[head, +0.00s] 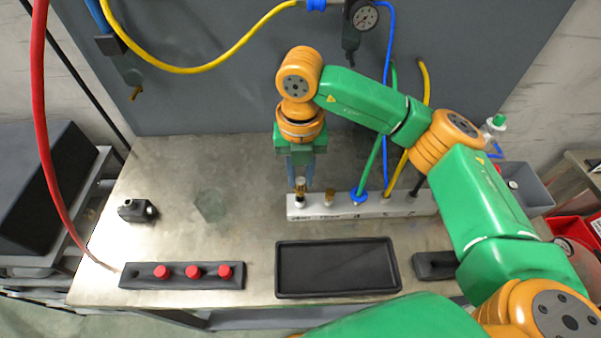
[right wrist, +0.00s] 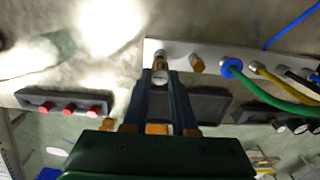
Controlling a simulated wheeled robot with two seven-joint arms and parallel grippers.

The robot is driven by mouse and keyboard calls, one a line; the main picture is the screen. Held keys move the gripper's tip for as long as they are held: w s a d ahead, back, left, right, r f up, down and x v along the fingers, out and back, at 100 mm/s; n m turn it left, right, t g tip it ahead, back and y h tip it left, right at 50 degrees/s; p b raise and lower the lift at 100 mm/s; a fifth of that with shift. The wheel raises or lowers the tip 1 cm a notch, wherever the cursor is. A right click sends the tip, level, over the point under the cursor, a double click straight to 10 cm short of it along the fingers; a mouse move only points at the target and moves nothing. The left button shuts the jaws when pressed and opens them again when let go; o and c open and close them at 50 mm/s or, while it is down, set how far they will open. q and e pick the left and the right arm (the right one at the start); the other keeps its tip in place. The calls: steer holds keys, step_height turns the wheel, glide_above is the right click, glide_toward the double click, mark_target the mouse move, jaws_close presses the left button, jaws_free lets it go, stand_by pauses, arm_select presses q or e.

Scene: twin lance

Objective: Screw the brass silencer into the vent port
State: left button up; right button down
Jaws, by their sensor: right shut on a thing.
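My right gripper (head: 300,180) points down over the left end of the pale manifold block (head: 345,208). In the right wrist view the silencer (right wrist: 160,68) sits between the fingertips (right wrist: 166,82), at the manifold's edge. The vent port under it is hidden, and I cannot tell whether the threads are engaged. Another brass fitting (head: 329,198) stands on the manifold just to the right; it also shows in the right wrist view (right wrist: 196,64). My left gripper is out of view.
A black tray (head: 337,243) lies in front. A black rack with red caps (head: 182,290) and a small black block (head: 138,210) stand at left. The bench between them is mostly clear.

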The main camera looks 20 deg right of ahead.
mark_target(301, 181)
stand_by(1.1)
steer(key=shift+f+b, duration=1.3)
steer(key=shift+b, duration=0.1)
steer(key=c, duration=0.6)
jaws_free()
steer(key=shift+r, duration=0.1)
step_height(301, 181, up, 7)
steer(key=shift+s+r+b, duration=0.1)
steer(key=shift+b, duration=0.3)
